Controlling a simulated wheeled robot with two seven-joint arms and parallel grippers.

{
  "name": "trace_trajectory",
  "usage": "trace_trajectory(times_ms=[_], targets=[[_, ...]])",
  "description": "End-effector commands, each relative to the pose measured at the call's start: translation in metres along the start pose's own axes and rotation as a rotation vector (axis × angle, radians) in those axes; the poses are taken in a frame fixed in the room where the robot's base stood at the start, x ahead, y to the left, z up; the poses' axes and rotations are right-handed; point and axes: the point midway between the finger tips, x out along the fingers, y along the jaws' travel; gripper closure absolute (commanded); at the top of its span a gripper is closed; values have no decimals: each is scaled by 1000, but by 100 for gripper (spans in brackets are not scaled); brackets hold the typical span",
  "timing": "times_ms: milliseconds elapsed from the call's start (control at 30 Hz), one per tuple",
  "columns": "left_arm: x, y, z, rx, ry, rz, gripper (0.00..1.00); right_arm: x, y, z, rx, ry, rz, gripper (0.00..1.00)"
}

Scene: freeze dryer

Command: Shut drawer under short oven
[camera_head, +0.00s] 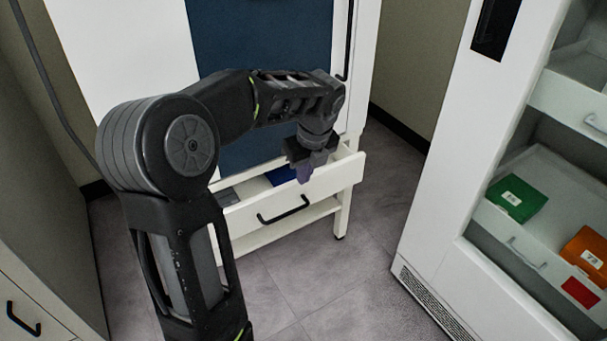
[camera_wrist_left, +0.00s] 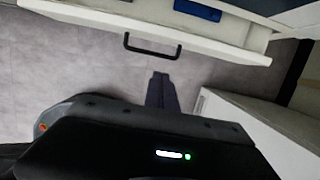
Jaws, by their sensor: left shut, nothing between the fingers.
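The drawer (camera_head: 335,177) under the short oven (camera_head: 262,40) is pulled open, with a white front and a black bar handle (camera_head: 284,209). A blue item lies inside it. My left gripper (camera_head: 304,172) is shut and empty, pointing down at the drawer's front edge, right of the handle in the head view. In the left wrist view the shut fingers (camera_wrist_left: 161,92) show over the floor, just outside the drawer front (camera_wrist_left: 200,43) and close to the handle (camera_wrist_left: 152,47). I cannot tell whether they touch the drawer. My right gripper is not in view.
A tall white cabinet (camera_head: 430,200) with open shelves holding a green box (camera_head: 516,198) and an orange box (camera_head: 588,254) stands at the right. A grey cabinet (camera_head: 40,230) stands at the left. Grey floor (camera_head: 340,285) is clear in front of the drawer.

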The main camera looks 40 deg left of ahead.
Motion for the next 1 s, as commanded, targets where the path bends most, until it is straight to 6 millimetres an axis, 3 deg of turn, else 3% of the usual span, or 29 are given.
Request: trace_trajectory(times_ms=[133, 233, 467, 533, 1000], targets=[[-11, 2, 5, -8, -5, -5, 100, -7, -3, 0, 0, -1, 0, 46], [-26, 23, 5, 2, -21, 13, 100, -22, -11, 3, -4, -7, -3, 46], [-10, 66, -14, 28, -113, 28, 100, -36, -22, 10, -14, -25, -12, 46], [1, 66, -21, 25, -128, 15, 100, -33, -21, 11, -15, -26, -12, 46], [6, 62, -18, 0, -134, 1, 100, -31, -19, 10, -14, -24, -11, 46]])
